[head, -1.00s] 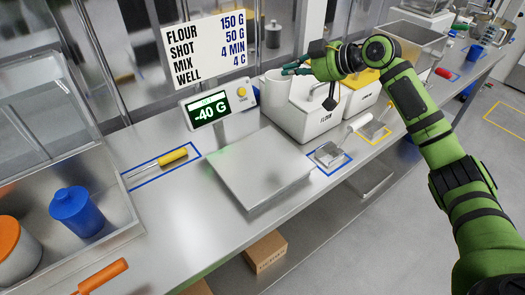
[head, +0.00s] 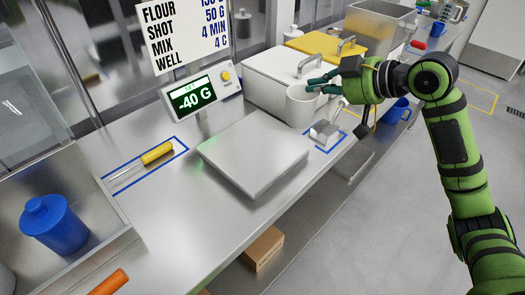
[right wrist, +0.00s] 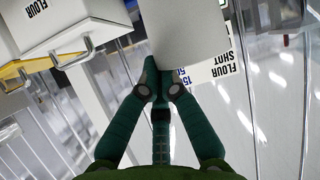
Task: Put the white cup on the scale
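The white cup (head: 302,106) is upright in the head view, in front of the white flour bin. My right gripper (head: 318,82) is shut on its rim at the right side. In the right wrist view the fingertips (right wrist: 161,82) close on the white cup (right wrist: 195,28). The scale has a bare, flat steel platform (head: 255,155), left of and nearer than the cup. Its display (head: 192,97) reads -40 G. The cup is apart from the platform, and its height above the counter is hard to tell. My left gripper is out of view.
A white lidded bin (head: 285,72) and a yellow-lidded bin (head: 318,45) stand behind the cup. A small metal scoop (head: 325,132) lies right of the platform. A yellow-handled tool (head: 157,153) lies left. A tray at left holds a blue canister (head: 55,226).

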